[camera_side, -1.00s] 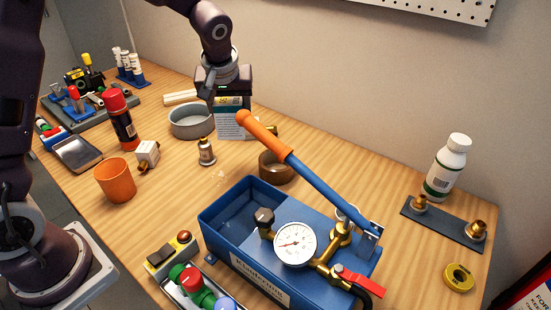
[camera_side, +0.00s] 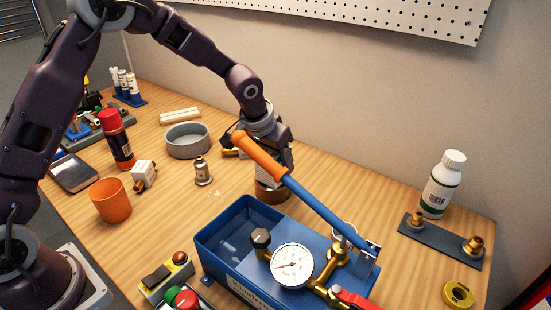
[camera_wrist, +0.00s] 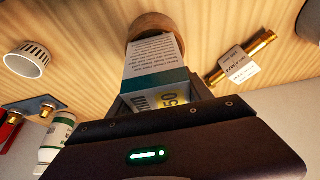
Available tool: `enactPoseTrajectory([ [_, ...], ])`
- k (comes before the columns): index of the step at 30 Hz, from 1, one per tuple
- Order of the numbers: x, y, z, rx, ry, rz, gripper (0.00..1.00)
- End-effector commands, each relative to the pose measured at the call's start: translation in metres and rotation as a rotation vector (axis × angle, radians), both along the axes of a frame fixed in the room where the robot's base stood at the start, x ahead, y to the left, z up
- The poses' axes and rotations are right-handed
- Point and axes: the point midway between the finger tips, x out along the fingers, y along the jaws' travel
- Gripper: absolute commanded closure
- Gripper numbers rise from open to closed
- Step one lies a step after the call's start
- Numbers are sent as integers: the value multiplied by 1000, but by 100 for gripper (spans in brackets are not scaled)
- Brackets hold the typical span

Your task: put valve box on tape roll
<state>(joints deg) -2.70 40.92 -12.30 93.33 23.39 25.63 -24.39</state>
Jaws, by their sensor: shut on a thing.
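My gripper (camera_side: 268,146) is shut on the valve box (camera_wrist: 155,78), a white and teal carton with printed text and a yellow patch. In the side view only a strip of the box (camera_side: 264,174) shows, behind the pump's orange handle. The brown tape roll (camera_side: 272,194) stands on the table directly below the box, partly hidden by the handle and the blue pump. In the wrist view the tape roll (camera_wrist: 148,24) shows just beyond the box's far end. I cannot tell whether the box touches the roll.
The blue test pump (camera_side: 225,238) stands close in front, and its long orange and blue handle (camera_side: 262,156) slants across near my gripper. A grey ring (camera_side: 188,140), a brass fitting (camera_side: 203,172) and an orange cup (camera_side: 110,202) stand left. A white bottle (camera_side: 442,185) stands right.

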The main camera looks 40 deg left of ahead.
Motion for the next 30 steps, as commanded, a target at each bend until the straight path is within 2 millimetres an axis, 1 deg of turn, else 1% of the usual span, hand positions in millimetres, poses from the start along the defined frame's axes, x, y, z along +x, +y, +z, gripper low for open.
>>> enactPoseTrajectory([
  [6, 0, 0, -2, 0, -1, 0, 94],
  [7, 0, 0, -2, 0, 0, 0, 38],
  [9, 0, 0, -2, 0, -1, 0, 24],
  [10, 0, 0, -2, 0, 0, 0, 20],
  [20, 0, 0, 1, 1, -1, 1, 20],
  [23, -4, 1, 13, 1, -4, 1, 20],
  [30, -26, 1, 67, 1, -5, 2, 20],
])
